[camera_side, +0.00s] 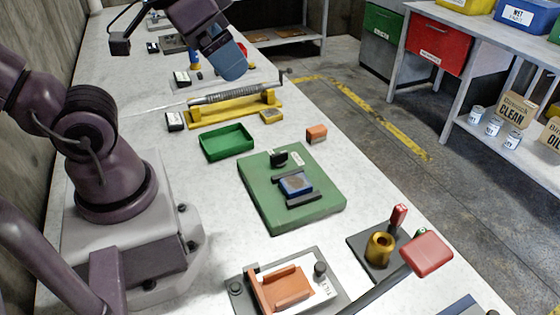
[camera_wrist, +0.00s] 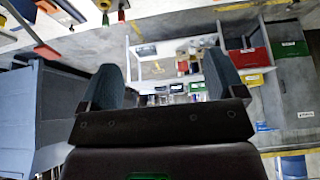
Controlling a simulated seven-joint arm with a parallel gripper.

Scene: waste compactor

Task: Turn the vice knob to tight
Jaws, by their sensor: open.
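My gripper (camera_side: 231,66) hangs at the top of the side view, above the far part of the bench. In the wrist view its two blue-grey fingers stand wide apart (camera_wrist: 163,82), with nothing between them. An orange U-shaped fixture (camera_side: 286,287) sits on a dark plate at the bottom of the side view, with a small label that is hard to read. It may be the vice. A dark knob (camera_side: 320,268) stands at its right and my gripper is far from it. I cannot tell for sure that this is the vice knob. The wrist view does not clearly show this fixture.
A green plate with a blue block (camera_side: 296,184), a green tray (camera_side: 226,142) and a yellow stand with a ribbed rod (camera_side: 238,103) lie along the bench. A brass cylinder (camera_side: 381,249) and a red-ended lever (camera_side: 427,252) stand at the right front. Shelves stand across the floor.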

